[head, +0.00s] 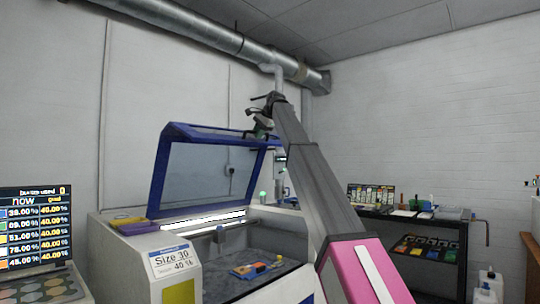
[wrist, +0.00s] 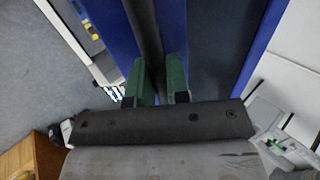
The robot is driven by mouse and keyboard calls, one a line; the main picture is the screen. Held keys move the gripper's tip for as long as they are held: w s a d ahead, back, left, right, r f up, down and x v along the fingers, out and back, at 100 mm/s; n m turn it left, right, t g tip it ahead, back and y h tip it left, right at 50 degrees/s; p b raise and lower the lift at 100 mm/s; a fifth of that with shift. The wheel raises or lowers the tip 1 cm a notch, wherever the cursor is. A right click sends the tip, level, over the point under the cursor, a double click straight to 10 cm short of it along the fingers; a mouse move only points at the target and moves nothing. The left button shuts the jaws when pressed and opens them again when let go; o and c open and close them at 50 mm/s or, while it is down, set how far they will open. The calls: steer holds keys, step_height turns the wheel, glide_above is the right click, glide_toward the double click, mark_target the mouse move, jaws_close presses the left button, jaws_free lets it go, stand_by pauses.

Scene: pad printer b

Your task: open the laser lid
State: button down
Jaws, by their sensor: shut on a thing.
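The laser lid (head: 210,170) has a blue frame and a clear window. It stands raised and tilted up at the rear of the white laser machine (head: 180,255), whose bed shows below it. My gripper (head: 262,134) is at the lid's upper right corner, partly hidden by my arm. In the wrist view, the green fingers of my gripper (wrist: 160,82) are shut on a dark bar-like lid handle (wrist: 148,35) that runs along the blue lid (wrist: 112,35). The fingertips' far sides are hidden.
A screen with percentages (head: 36,228) stands at the left. Small coloured items (head: 257,268) lie on the dark laser bed (head: 225,285). A black shelf (head: 440,230) with colourful items stands at the right. A metal duct (head: 190,20) runs overhead.

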steer(key=w+a+r, duration=0.3)
steer(key=a+r, duration=0.2)
steer(key=w+a+r, duration=0.2)
steer(key=shift+w+a+r, duration=0.2)
steer(key=shift+w+r, duration=0.05)
steer(key=shift+w, duration=0.05)
steer(key=c, duration=1.1)
jaws_free()
steer(key=shift+d, duration=0.1)
steer(key=v, duration=1)
steer(key=shift+s+d+r, duration=0.15)
steer(key=shift+r, duration=0.2)
